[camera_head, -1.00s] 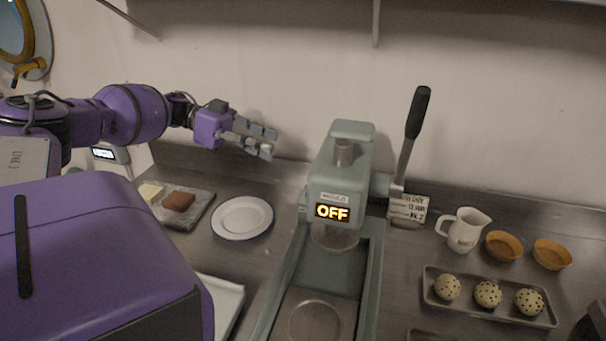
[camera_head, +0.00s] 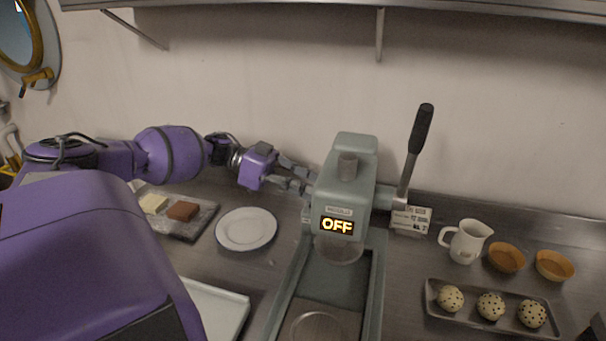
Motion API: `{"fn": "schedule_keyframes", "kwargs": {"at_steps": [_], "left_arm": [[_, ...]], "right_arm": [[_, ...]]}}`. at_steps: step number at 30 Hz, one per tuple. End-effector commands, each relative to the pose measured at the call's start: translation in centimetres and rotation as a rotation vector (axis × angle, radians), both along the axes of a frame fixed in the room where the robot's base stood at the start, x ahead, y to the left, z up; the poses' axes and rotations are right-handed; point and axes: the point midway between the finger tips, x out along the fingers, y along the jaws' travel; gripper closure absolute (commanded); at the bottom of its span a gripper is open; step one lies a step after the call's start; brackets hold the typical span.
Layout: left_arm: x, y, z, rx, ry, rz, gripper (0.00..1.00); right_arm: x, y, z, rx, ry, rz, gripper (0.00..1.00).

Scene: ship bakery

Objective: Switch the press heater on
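The grey-green press (camera_head: 349,180) stands in the middle of the counter. Its lit display (camera_head: 337,226) reads OFF. Its lever (camera_head: 413,150) with a black handle points up and to the right. My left gripper (camera_head: 306,181) reaches in from the left, with its fingertips close to the left side of the press head. I cannot tell whether the fingers touch the press, or how far apart they are. No separate heater switch can be made out; the left side of the press head is partly hidden behind the fingers. My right gripper is not in view.
A white plate (camera_head: 246,229) and a slate board (camera_head: 190,225) with a yellow and a brown block lie left of the press. A white jug (camera_head: 466,241), two orange bowls (camera_head: 506,257) and a tray (camera_head: 469,318) of speckled balls stand right. A shelf hangs above.

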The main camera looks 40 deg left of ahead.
Motion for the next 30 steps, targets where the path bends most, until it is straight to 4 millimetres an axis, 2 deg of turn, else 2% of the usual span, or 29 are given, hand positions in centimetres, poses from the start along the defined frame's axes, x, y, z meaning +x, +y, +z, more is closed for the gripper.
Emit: {"fn": "schedule_keyframes", "kwargs": {"at_steps": [7,23,26,30], "left_arm": [[-0.1,0.0,-0.3,-0.001,-0.001,-0.001,1.00],[0.0,0.1,-1.0,0.042,-0.076,-0.001,1.00],[0.0,0.1,-0.3,0.042,-0.079,-0.001,1.00],[-0.4,0.0,2.5,0.044,-0.092,0.000,1.00]], "right_arm": [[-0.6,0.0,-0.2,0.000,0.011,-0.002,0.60],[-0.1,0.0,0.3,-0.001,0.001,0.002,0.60],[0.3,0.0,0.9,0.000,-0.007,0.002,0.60],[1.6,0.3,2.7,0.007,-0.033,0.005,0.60]]}}
